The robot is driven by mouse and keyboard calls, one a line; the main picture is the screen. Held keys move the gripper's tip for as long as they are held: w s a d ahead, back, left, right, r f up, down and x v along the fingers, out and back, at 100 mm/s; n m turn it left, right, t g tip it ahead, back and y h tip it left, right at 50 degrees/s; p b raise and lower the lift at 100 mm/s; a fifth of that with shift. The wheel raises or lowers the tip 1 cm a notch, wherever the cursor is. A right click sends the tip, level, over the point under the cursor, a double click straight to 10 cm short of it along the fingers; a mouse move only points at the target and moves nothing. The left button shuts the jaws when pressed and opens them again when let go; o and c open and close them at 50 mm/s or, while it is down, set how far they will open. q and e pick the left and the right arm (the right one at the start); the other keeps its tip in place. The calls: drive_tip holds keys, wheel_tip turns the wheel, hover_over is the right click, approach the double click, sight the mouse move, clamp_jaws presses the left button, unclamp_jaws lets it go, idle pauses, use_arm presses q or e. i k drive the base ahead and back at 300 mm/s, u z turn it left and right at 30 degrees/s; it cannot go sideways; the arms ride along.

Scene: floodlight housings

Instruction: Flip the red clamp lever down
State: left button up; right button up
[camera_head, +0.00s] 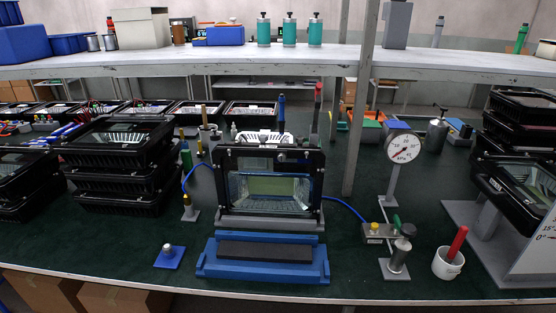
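The red clamp lever (318,97) stands upright just behind the right side of the black floodlight housing (218,160). It has a red grip on a thin dark stem, and its lower end is partly hidden by the housing. The housing stands upright with its glass front facing me, on a grey base behind a blue block. A similar lever with a blue grip (282,108) stands upright to the left of the red one. Neither of my grippers is in view.
A pressure gauge (403,147) on a white post stands right of the housing. Nearer are a small valve block (376,233) and a white cup (447,264) holding a red-handled tool. Stacked housings (118,180) stand left. A shelf (250,58) crosses above. Green table shows between.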

sight(317, 89)
drive_tip(key=z, duration=0.4)
drive_tip(key=i, duration=1.05)
drive_tip(key=u, duration=0.4)
